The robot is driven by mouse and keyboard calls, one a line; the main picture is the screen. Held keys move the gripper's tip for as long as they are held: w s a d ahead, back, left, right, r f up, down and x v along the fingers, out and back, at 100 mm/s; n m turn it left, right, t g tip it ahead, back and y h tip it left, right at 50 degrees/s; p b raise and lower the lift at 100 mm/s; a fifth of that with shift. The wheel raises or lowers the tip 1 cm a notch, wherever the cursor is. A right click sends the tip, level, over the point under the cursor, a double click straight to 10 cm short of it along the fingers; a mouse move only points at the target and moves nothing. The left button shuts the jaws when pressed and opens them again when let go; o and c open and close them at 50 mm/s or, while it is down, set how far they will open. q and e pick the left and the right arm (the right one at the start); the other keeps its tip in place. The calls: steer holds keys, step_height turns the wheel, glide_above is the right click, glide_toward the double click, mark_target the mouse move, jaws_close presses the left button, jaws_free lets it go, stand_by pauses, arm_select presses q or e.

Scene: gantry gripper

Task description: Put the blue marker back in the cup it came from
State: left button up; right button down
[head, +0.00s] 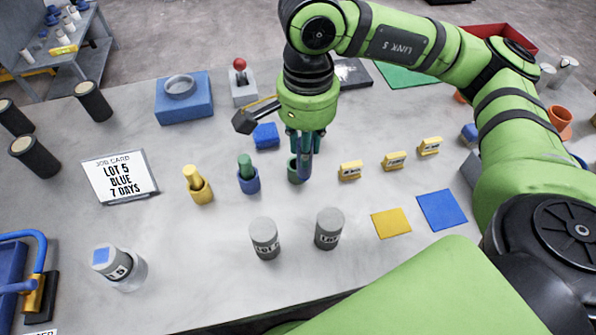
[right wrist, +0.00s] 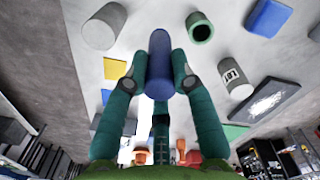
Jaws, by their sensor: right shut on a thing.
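My right gripper (head: 304,147) points down over the middle of the table, shut on the blue marker (head: 304,170). In the right wrist view the marker (right wrist: 160,58) stands out between the fingers. A green cup (head: 292,171) is partly hidden behind the marker in the head view. In the right wrist view the green cup (right wrist: 200,27) looks empty and apart from the marker. To its left, a blue cup (head: 249,182) holds a green marker (head: 245,163). A yellow cup (head: 202,192) holds a yellow marker (head: 192,175). My left gripper is out of view.
Two grey canisters (head: 264,238) (head: 329,228) stand in front of the cups. Several yellow labelled blocks (head: 394,161) stand right of them. A job card (head: 120,176) reads "LOT 5 BLUE 7 DAYS". A blue block (head: 265,136) lies behind the cups. Yellow (head: 391,223) and blue (head: 441,210) pads lie at right.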

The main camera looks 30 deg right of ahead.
steer(key=shift+s+m, duration=0.4)
steer(key=shift+m, duration=0.8)
steer(key=shift+s+m, duration=0.3)
steer(key=shift+m, duration=0.7)
steer(key=w+f+m+p, duration=0.1)
steer(key=w+f+m, duration=0.1)
steer(key=m, duration=0.4)
steer(key=w+d+f+m+p, duration=0.1)
steer(key=w+f+m+p, duration=0.1)
steer(key=m, duration=0.4)
steer(key=w+d+f+m+p, duration=0.1)
steer(key=w+f+m, duration=0.3)
steer(key=f+m, duration=0.1)
steer(key=shift+w+d+f+m, duration=0.25)
steer(key=shift+f+m, duration=0.15)
steer(key=shift+m, duration=0.1)
steer(key=shift+f, duration=0.5)
steer(key=shift+a+f, duration=0.1)
steer(key=c, duration=1.4)
jaws_free()
steer(key=shift+f, duration=0.1)
steer(key=o, duration=0.4)
steer(key=shift+c, duration=0.2)
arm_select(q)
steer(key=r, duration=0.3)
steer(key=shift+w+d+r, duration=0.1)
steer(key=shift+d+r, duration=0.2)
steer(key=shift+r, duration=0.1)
